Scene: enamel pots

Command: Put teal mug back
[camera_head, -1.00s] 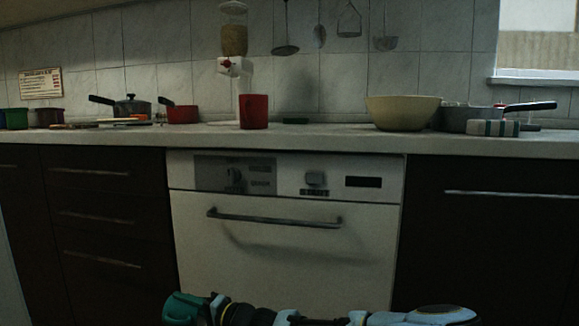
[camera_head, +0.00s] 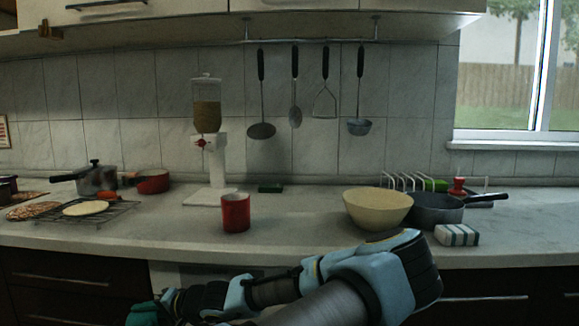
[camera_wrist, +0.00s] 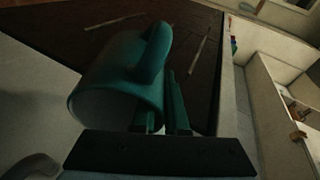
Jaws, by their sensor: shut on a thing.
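The teal mug (camera_wrist: 112,70) fills the left middle of the wrist view, tilted, with its handle toward the top right. My gripper (camera_wrist: 170,108) is shut on the teal mug, with the finger tips against its side wall. In the head view the teal mug (camera_head: 143,314) shows at the bottom edge, partly cut off, at the end of my arm. It is in front of and below the counter. My gripper's fingers are hard to make out there.
On the counter (camera_head: 300,232) stand a red mug (camera_head: 236,212), a cream bowl (camera_head: 378,208), a grey pan (camera_head: 437,209), a striped block (camera_head: 457,235), a dispenser (camera_head: 207,105) and a cooling rack (camera_head: 88,210).

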